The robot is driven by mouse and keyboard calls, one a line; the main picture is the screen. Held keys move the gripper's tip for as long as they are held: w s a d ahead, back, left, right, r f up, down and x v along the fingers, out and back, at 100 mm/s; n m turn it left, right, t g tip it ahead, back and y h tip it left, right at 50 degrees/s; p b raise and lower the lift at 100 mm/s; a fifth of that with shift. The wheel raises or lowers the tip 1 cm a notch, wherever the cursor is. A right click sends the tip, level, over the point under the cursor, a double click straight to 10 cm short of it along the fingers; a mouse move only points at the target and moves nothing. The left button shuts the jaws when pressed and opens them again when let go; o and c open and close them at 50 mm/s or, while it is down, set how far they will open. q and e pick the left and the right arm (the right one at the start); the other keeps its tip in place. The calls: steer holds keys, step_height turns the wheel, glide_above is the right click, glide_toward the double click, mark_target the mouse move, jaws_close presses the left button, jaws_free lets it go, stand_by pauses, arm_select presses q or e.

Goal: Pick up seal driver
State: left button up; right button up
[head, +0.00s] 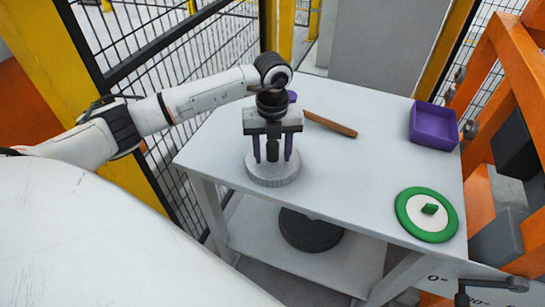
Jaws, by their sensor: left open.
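What looks like the seal driver (273,175), a light grey round disc with a dark upright post in its middle, stands on the left part of the grey table (380,185). My left gripper (272,157) points straight down over it. Its two purple fingers are open, one to each side of the dark post, with a gap visible beside the post. The fingertips come close to the top of the disc; I cannot tell if they touch it. The gripper body hides the upper end of the post. My right gripper is not in view.
A wooden-handled tool (330,124) lies behind my gripper, partly hidden. A purple tray (434,126) stands at the right back, and a green and white disc (426,214) lies at the right front. A dark round object (310,230) rests on the lower shelf. The table centre is clear.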

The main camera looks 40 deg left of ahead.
arm_select(q)
jaws_close()
steer(key=shift+r, duration=0.1)
